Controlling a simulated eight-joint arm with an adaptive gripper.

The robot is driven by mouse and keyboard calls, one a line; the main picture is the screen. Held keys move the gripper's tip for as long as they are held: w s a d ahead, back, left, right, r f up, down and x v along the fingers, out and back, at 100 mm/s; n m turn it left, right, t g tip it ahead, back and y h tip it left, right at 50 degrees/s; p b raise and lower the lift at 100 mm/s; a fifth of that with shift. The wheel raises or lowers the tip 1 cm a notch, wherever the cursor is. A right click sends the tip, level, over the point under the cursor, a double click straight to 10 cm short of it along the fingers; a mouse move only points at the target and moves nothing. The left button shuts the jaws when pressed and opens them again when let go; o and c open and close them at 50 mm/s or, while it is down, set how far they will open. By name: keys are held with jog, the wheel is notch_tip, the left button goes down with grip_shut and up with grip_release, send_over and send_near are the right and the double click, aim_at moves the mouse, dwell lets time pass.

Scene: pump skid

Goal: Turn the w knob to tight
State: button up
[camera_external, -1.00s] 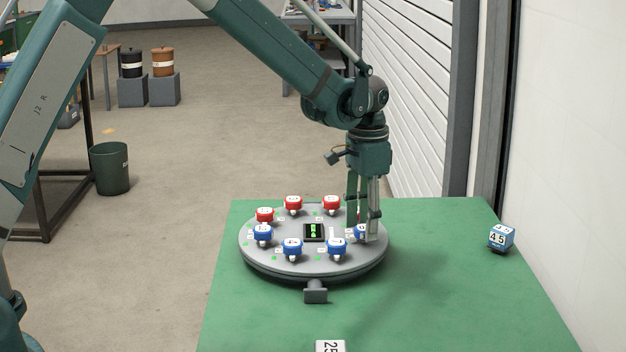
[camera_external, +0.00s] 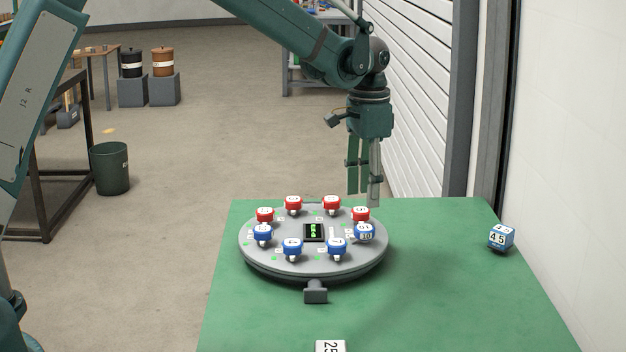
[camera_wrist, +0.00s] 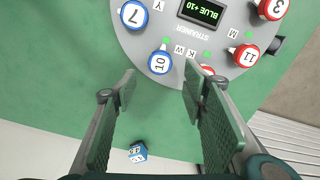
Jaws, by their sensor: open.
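The round grey dial plate (camera_external: 313,272) carries a ring of blue and red knobs. My gripper (camera_external: 364,200) hangs above this side, pointing down, open and empty. In the wrist view, its right finger partly hides the red knob.
The plate's display (camera_wrist: 202,11) reads "BLUE +10", with "STRAINER" printed below. A numbered blue-white cube (camera_external: 501,238) stands right on the green table (camera_external: 450,300). A grey tab (camera_external: 316,294) sticks out at the plate's front.

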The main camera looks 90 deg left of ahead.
jog(key=shift+r, duration=1.85)
jog(key=s+d+r+t, duration=0.15)
jog(key=d+r, duration=0.35)
jog(key=d, duration=0.6)
jog(key=s+d+r+m+t+y, duration=0.15)
jog(key=d+r, duration=0.35)
jog(key=d, duration=0.6)
jog(key=s+d+r, duration=0.2)
jog(key=d+r, duration=0.3)
jog(key=d, duration=0.6)
jog(key=s+d+f+m+t, duration=0.1)
jog(key=s+d+f+t, duration=0.1)
jog(key=s+d, duration=0.8)
jog(key=s+d+f+t+h, duration=0.1)
jog(key=s+d+t, duration=0.1)
jog(key=s+d, duration=0.8)
jog(key=shift+s+d+f+m, duration=0.35)
jog(key=shift+s+d+f, duration=0.05)
jog(key=shift+d, duration=2.2)
